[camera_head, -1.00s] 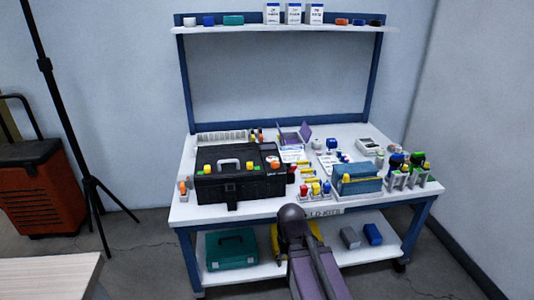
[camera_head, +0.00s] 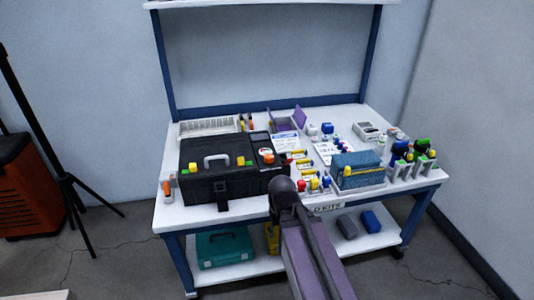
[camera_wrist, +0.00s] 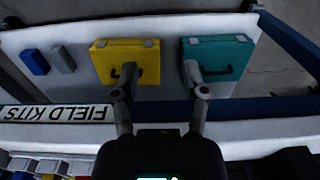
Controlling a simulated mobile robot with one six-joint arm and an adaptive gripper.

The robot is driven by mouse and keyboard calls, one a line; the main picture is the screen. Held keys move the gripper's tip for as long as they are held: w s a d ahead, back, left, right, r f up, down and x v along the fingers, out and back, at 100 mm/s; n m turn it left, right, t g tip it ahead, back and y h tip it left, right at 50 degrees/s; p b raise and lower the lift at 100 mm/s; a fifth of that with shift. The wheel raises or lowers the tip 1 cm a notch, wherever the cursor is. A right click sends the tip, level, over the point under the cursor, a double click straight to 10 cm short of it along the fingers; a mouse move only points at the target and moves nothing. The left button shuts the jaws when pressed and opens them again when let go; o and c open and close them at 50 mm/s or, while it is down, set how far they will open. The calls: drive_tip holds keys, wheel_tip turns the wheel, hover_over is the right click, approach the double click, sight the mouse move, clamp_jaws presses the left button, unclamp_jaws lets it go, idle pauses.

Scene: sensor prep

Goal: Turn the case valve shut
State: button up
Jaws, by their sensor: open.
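A black case (camera_head: 235,190) with a grey handle and yellow latches stands on the left of the workbench. A round orange-red and white knob (camera_head: 267,156), which looks like the case valve, sits on the right part of its top. Its exact setting is too small to tell. My gripper (camera_wrist: 160,72) is open and empty in the wrist view, its fingers spread apart. It points toward the bench's front edge and lower shelf, away from the knob. In the head view my arm hides the gripper. The case valve is not visible in the wrist view.
A "FIELD KITS" label (camera_wrist: 55,112) is on the bench's front edge. A yellow case (camera_wrist: 125,62) and a teal case (camera_wrist: 218,58) lie on the lower shelf. A blue bin (camera_head: 357,170) and bottle racks (camera_head: 414,166) crowd the bench right of the black case.

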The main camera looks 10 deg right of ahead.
drive_tip(key=o, duration=0.3)
drive_tip(key=shift+r, duration=0.1)
wheel_tip(320, 180, up, 32)
drive_tip(key=n+p, duration=1.8)
drive_tip(key=p, duration=1.4)
hover_over(269, 156)
drive_tip(key=shift+f, duration=0.25)
wheel_tip(269, 156, down, 14)
drive_tip(key=b, duration=1.4)
drive_tip(key=shift+r, duration=0.25)
